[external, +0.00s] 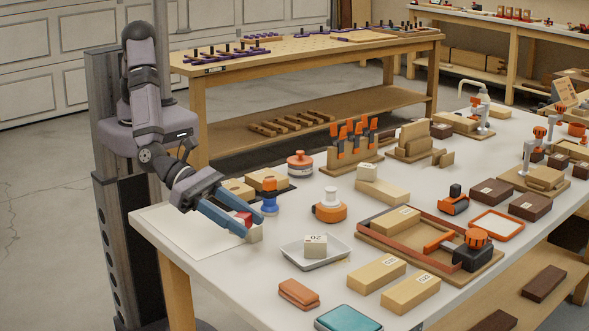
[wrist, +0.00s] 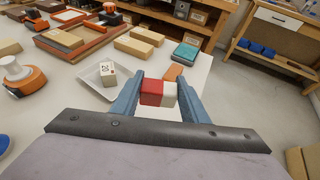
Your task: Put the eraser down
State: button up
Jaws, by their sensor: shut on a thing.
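The eraser (wrist: 158,93) is a small block, red on one side and white on the other. My gripper (wrist: 161,82) is shut on it, with one blue finger on each side. In the external view the eraser (external: 255,234) is between the fingertips of my gripper (external: 252,225), near the left front part of the white bench top (external: 215,252). It is left of the grey tray (external: 290,256). I cannot tell whether its underside touches the bench or hangs just above it.
A white block marked 20 (external: 315,245) sits in the tray. An orange round tool (external: 329,208) stands to the right. The bench between my gripper and its front edge looks clear.

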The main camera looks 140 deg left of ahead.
aim_at(245, 271)
jog(key=shift+f+p, duration=0.9)
jog(key=shift+f, duration=3.85)
jog(key=shift+f, duration=0.15)
jog(key=o, duration=1.1)
jog(key=shift+c, duration=0.2)
